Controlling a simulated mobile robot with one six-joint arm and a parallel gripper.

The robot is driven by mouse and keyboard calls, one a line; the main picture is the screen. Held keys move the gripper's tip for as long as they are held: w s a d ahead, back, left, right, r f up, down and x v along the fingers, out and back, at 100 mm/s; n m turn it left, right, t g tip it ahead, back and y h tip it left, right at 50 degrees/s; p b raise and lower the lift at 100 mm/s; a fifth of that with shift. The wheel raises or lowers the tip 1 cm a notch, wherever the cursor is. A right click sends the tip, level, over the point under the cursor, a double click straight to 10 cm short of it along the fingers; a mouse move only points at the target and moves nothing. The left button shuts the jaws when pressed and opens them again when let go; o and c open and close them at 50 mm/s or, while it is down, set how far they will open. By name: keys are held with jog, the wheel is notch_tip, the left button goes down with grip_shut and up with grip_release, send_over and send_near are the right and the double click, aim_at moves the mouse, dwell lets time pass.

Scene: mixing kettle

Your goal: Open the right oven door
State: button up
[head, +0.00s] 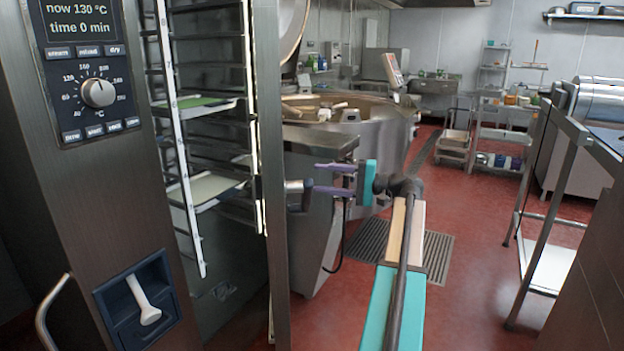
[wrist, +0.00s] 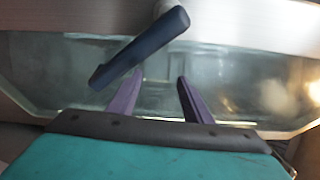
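The right oven door (head: 272,200) shows as a tall steel edge beside the rack in the head view; whether it is ajar I cannot tell. Its handle (head: 294,187) sticks out to the right of this edge. My gripper (head: 318,178) points left at the handle, its two purple fingers apart, with the tips close to it. In the wrist view the dark blue handle (wrist: 140,48) lies diagonally across the door's glass (wrist: 230,75). My gripper (wrist: 160,75) is open below it. The left fingertip is near the handle; contact is unclear.
The oven's control panel (head: 88,75) and a compartment with a white lever (head: 144,300) are at left. A rack with trays (head: 206,188) shows inside. A large kettle (head: 375,125) stands behind my gripper. Red floor (head: 470,215) is open toward the right, before a steel table (head: 550,260).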

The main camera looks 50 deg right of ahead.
jog(key=shift+s+d+f, duration=0.1)
jog(key=shift+s+d, duration=0.2)
jog(key=shift+s, duration=0.25)
jog(key=shift+c, duration=0.4)
